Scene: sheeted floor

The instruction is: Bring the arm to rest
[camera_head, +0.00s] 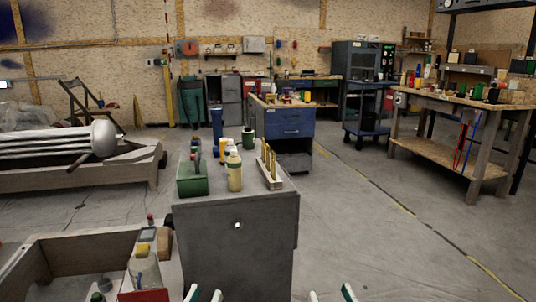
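My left gripper (204,294) shows only as two pale fingertips with dark green edges at the bottom edge, in front of the grey cabinet. Its fingertips stand apart with nothing seen between them. My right gripper (331,294) shows the same way further right, over bare floor. Its fingertips are also apart and no object shows between them. The rest of both grippers and both arms is below the picture.
A grey cabinet (238,250) stands close ahead, bearing a green box (192,180), bottles and a holder with upright rods. A wooden crate (75,255) with bottles is at lower left. A workbench (450,100) stands at right. Floor (390,250) on the right is clear.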

